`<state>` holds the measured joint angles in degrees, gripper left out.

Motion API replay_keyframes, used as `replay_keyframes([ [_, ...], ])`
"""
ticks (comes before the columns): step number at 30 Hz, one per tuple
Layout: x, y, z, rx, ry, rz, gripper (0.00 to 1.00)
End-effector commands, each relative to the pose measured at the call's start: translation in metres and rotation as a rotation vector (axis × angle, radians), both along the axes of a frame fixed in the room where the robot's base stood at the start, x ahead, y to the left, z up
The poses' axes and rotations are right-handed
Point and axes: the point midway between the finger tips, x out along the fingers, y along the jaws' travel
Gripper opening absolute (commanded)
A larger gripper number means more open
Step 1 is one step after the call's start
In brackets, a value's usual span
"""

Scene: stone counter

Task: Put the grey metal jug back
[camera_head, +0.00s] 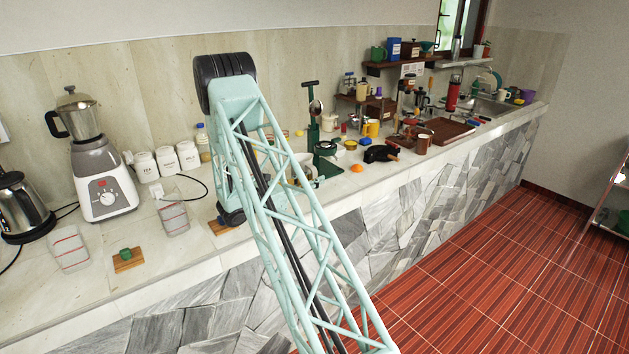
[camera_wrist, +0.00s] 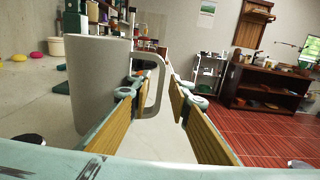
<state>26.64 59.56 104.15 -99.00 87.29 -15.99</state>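A plain grey jug (camera_wrist: 92,85) stands upright, large and close, on the left in the wrist view. Its looped handle (camera_wrist: 162,82) points right, towards the space between my fingers. My gripper (camera_wrist: 157,88) is open, with one wood-faced finger in front of the jug's body near the handle and the other to the right. A gap shows between the handle and the right finger.
The stone counter (camera_head: 60,285) runs along the wall. A blender (camera_head: 100,180), a kettle (camera_head: 22,208), white canisters (camera_head: 167,161) and clear containers (camera_head: 173,217) stand at the left. A green lever press (camera_head: 322,150) and a brown tray (camera_head: 442,130) are further right. The red floor in front is clear.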

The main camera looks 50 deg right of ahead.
Motion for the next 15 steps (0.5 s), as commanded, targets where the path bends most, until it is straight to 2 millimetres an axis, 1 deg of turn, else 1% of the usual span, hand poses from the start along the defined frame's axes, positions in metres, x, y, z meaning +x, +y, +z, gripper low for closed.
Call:
replay_keyframes([
  [8,0.0,0.001,0.004,0.0,0.0,0.0,0.18],
  [15,0.006,0.018,0.003,0.001,0.0,0.001,0.18],
])
